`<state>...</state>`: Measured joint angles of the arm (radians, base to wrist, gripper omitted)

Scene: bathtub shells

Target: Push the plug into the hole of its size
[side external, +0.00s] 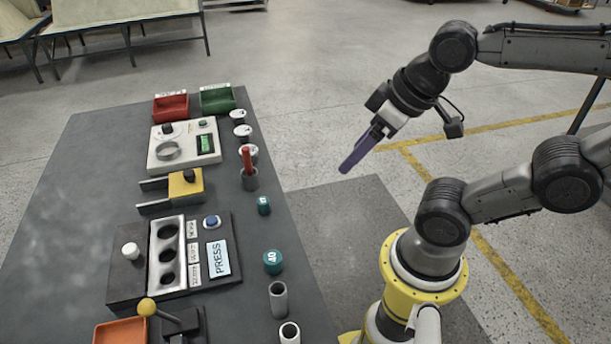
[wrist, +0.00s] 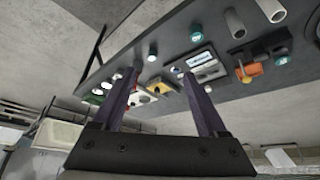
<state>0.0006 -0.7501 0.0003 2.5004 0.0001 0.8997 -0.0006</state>
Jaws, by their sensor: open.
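A teal plug marked 40 (side external: 273,262) stands upright near the table's right edge, and a smaller teal plug (side external: 264,205) stands farther back; its marking is too small to read. In the wrist view I see the larger plug (wrist: 196,38) and the smaller one (wrist: 153,50). A pale plate with three dark holes of different sizes (side external: 181,228) is set in a dark fixture left of the plugs. My gripper (side external: 347,168) is raised beyond the table's right edge, apart from everything. Its two purple fingers (wrist: 160,78) are spread and empty in the wrist view.
Two grey tubes (side external: 278,300) stand in front of the plugs, and a cup with a red stick (side external: 248,170) stands behind them. The fixture carries a PRESS panel (side external: 218,258) and a blue button (side external: 211,222). A yellow-knobbed lever (side external: 147,307) rises in front.

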